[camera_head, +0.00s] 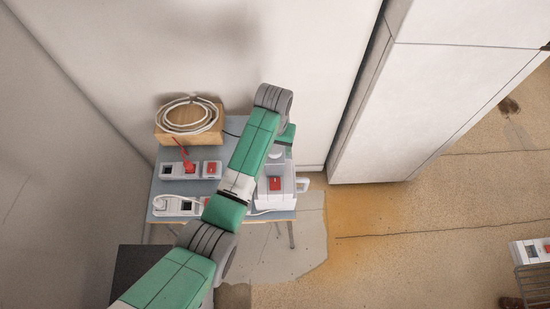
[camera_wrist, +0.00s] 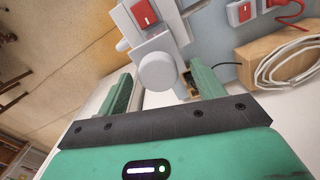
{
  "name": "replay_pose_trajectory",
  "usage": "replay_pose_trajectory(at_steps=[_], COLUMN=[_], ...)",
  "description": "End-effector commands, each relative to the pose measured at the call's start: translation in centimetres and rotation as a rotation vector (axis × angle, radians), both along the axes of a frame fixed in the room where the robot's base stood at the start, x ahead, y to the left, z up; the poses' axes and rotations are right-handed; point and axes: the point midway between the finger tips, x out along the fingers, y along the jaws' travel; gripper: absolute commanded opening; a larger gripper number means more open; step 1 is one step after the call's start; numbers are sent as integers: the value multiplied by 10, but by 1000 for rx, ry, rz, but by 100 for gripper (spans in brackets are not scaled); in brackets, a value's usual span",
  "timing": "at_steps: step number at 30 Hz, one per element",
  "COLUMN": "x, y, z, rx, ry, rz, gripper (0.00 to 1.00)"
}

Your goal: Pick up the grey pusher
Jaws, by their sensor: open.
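A white-grey appliance (camera_head: 275,192) with a red switch panel stands at the right of a small blue-grey table. On its top is a round light-grey piece (camera_head: 277,155) that looks like the grey pusher. In the wrist view this round end of the pusher (camera_wrist: 158,72) faces the camera, with the appliance's red panel (camera_wrist: 144,13) beyond it. My gripper (camera_wrist: 160,76) is open, its green fingers on either side of the pusher in that view. I see a gap at each side; whether the fingers are level with it in depth I cannot tell.
A wooden box (camera_head: 188,130) with a coiled white cable sits at the table's (camera_head: 238,213) back left. White socket blocks with red parts (camera_head: 190,170) lie in front of it. A wall stands close behind, and a tall white cabinet (camera_head: 425,90) is to the right.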

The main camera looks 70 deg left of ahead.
Motion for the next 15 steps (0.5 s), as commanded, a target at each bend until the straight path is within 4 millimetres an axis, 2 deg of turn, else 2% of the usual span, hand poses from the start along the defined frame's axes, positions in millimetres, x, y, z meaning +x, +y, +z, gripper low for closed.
replay_pose_trajectory(at_steps=[4, 11, 15], x=[0, 1, 1], y=[-1, -1, -1], z=[-16, -19, -19], rx=[0, 2, 2], ry=[0, -1, -1], rz=[-1, -1, -1], gripper=[68, 68, 40])
